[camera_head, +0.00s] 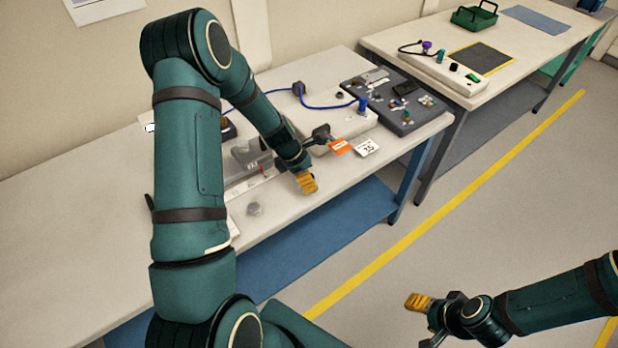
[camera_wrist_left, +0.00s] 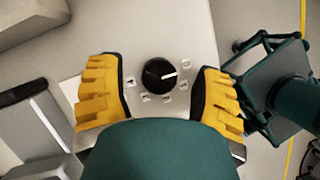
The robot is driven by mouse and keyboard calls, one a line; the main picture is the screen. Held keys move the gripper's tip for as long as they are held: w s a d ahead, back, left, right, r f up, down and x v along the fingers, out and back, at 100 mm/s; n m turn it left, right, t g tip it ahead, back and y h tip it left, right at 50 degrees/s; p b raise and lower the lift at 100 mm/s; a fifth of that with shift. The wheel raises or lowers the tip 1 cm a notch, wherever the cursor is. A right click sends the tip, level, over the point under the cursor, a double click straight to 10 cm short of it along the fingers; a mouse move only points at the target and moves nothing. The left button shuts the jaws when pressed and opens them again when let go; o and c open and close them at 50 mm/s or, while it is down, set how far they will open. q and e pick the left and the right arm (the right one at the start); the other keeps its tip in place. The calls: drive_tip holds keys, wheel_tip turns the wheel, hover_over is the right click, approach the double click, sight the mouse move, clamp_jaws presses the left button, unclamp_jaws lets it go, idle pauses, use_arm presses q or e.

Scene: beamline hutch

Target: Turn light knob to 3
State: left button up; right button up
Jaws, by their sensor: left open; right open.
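A black round knob (camera_wrist_left: 160,75) with a white pointer line sits on a pale panel in the left wrist view. Its pointer aims right and slightly up. Several small white labels (camera_wrist_left: 166,98) lie in an arc around it; their marks are too small to read. My left gripper (camera_head: 307,183) is open, with its yellow fingers on both sides of the knob and a gap on each side. In the head view the knob is hidden by my left arm and gripper. My right gripper (camera_head: 428,310) is open and empty, off the table front at lower right.
A second table (camera_head: 400,42) stands beyond; the floor in front is clear.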

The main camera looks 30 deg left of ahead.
use_arm(q)
drive_tip(key=shift+w+d+f, duration=0.1)
drive_tip(key=shift+f, duration=0.25)
clamp_jaws()
